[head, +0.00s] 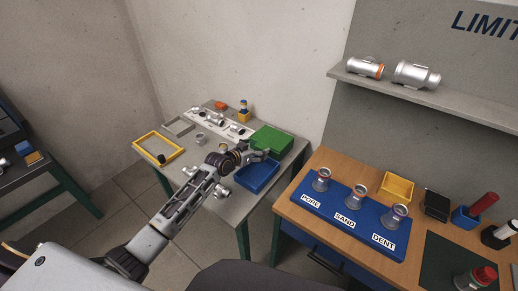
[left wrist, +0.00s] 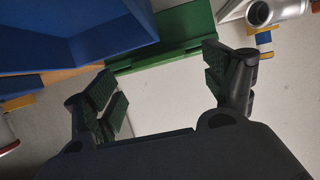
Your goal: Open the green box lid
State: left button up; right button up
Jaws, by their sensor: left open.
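The green box (head: 274,139) stands at the back right of the grey table, and its lid looks shut in the head view. In the left wrist view the green box (left wrist: 165,38) shows at the top, beyond the fingers. My left gripper (head: 262,154) is at the box's near side, just above the blue bin. In the left wrist view my left gripper (left wrist: 165,90) has its fingers wide apart with nothing between them. I cannot tell whether a finger touches the box. My right gripper is not in view.
An open blue bin (head: 250,184) stands directly in front of the green box. A yellow tray (head: 138,142) and several metal castings lie to the left. A wooden bench (head: 283,205) with a blue labelled rack (head: 331,213) stands at right. A wall is behind.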

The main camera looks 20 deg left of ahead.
pick_arm(q)
jog(key=shift+x, duration=0.95)
jog(key=shift+w+d+f, duration=0.1)
jog(key=shift+w+f, duration=0.05)
jog(key=shift+w, duration=0.2)
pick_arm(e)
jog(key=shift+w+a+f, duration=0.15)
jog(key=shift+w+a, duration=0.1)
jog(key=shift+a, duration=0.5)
